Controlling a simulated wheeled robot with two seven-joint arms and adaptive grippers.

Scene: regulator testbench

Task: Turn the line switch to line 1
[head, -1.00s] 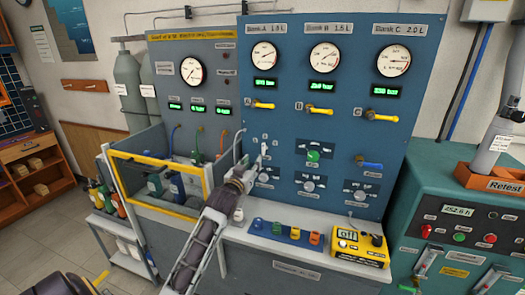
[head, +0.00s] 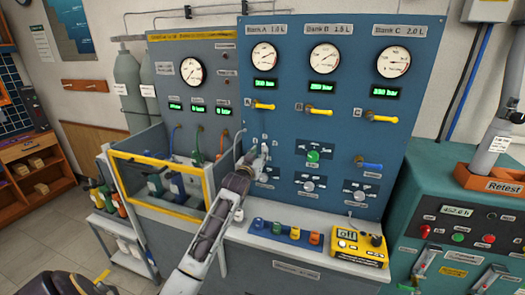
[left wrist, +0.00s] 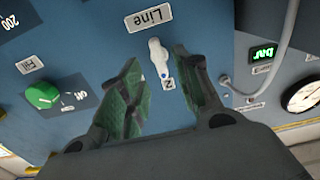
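The line switch (left wrist: 157,54) is a small white lever with a blue dot on the blue panel, under the "Line" label in the left wrist view. Its dotted end points toward a tag (left wrist: 167,84) that reads like a 2. My left gripper (left wrist: 158,58) is open, with its green-padded fingers on either side of the lever; I cannot tell whether they touch it. In the head view my left gripper (head: 257,162) is right at the switch on the panel's lower left and partly covers that spot. My right gripper is not in view.
A green fill knob (left wrist: 42,95) is beside the switch, also seen in the head view (head: 313,156). A grey knob (head: 308,185) is lower. The yellow-framed box (head: 160,185) stands left. A yellow device (head: 360,245) and a small coloured-fitting tray (head: 285,233) lie on the bench below.

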